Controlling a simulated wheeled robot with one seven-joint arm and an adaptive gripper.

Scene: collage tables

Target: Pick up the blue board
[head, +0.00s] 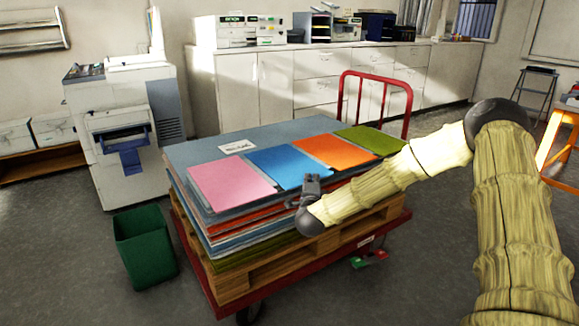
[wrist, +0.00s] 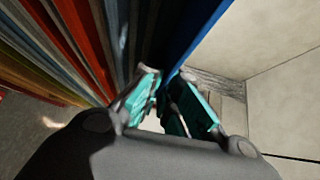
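The blue board (head: 287,163) lies flat on top of the stack, between a pink board (head: 230,184) and an orange board (head: 338,151). My gripper (head: 311,184) is at the near edge of the blue board in the head view and hides a small part of it. In the wrist view, a blue edge (wrist: 192,38) runs down toward my teal-padded fingers (wrist: 168,84), which sit close together. I cannot tell whether the fingers touch the board or have shut on it.
The stack rests on a wooden pallet (head: 237,284) on a red cart with a red handle (head: 378,82). An olive board (head: 371,139) lies at the far right. A green bin (head: 145,247) and a printer (head: 125,125) stand left.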

